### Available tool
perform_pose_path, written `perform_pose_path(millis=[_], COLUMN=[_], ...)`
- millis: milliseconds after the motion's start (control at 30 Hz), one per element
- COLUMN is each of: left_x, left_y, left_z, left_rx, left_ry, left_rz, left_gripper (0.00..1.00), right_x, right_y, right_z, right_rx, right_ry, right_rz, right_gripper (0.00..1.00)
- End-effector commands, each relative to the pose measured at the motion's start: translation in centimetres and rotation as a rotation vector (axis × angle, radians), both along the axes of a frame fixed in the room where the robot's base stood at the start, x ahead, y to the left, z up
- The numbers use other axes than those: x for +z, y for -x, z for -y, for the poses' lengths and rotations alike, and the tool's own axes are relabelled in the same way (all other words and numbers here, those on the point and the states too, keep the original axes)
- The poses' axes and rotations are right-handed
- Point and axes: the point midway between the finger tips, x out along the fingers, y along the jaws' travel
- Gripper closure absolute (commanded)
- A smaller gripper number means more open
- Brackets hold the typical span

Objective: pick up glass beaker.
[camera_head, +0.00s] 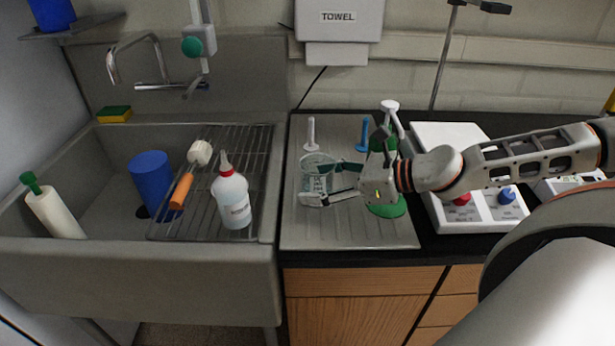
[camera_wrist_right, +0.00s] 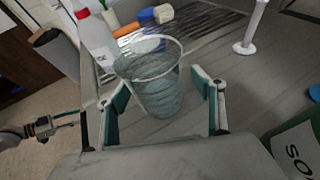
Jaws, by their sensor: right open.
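The glass beaker (camera_head: 317,172) stands upright on the grey drainboard beside the sink. It is clear with a round rim. It also shows in the right wrist view (camera_wrist_right: 155,85), between the fingers. My right gripper (camera_head: 325,183) is open, with its fingers on either side of the beaker; I cannot tell whether either finger touches the glass. In the right wrist view the right gripper (camera_wrist_right: 163,100) has one green-padded finger at each side. My left gripper (camera_wrist_right: 45,127) shows small at the left edge of the right wrist view, its jaws unclear.
A white wash bottle (camera_head: 232,198) stands on the wire rack (camera_head: 262,160) to the left. A green bottle (camera_head: 388,208) is close behind my right gripper. White and blue pegs rise at the drainboard's back. A white hotplate (camera_head: 480,212) stands to the right. The drainboard's front is clear.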

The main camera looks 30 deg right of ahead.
Motion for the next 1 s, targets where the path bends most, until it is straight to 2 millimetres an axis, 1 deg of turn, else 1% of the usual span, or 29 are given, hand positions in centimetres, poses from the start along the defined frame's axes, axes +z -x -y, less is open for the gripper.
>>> perform_pose_path(millis=[100, 167, 367, 400, 467, 500, 533, 733, 1000], left_x=[0.4, 0.5, 0.1, -0.1, -0.2, -0.3, -0.4, -0.6, -0.1], left_y=[-0.6, -0.7, 0.1, 0.2, 0.4, 0.4, 0.5, 0.5, 0.1], left_z=[0.0, 0.0, 0.0, 0.0, 0.0, 0.0, 0.0, 0.0, 0.0], left_rx=[0.0, 0.001, 0.001, 0.0, 0.0, 0.0, 0.0, 0.0, 0.0], left_ry=[0.002, 0.002, 0.002, 0.002, 0.001, 0.0, 0.0, 0.0, 0.0], left_rz=[0.014, 0.016, 0.001, -0.002, -0.006, -0.008, -0.008, -0.012, -0.003], left_gripper=[0.6, 0.6, 0.6, 0.6, 0.6, 0.6, 0.6, 0.6, 0.6], right_x=[-0.3, -0.3, -0.3, -0.3, -0.3, -0.3, -0.3, -0.3, -0.1], right_y=[0.3, 0.4, 0.3, 0.3, 0.3, 0.3, 0.3, 0.3, 0.2], right_z=[-0.4, -0.4, -0.4, -0.4, -0.4, -0.4, -0.4, -0.4, -0.3], right_rx=[0.001, 0.0, 0.001, 0.001, 0.001, 0.001, 0.001, 0.001, 0.0], right_ry=[-0.002, -0.002, -0.001, -0.001, -0.001, -0.001, -0.001, -0.002, -0.001], right_rz=[-0.002, -0.001, -0.001, -0.001, -0.001, -0.001, -0.001, 0.0, 0.001], right_gripper=[0.33, 0.33, 0.33, 0.43, 0.59, 0.69, 0.77, 0.77, 0.77])
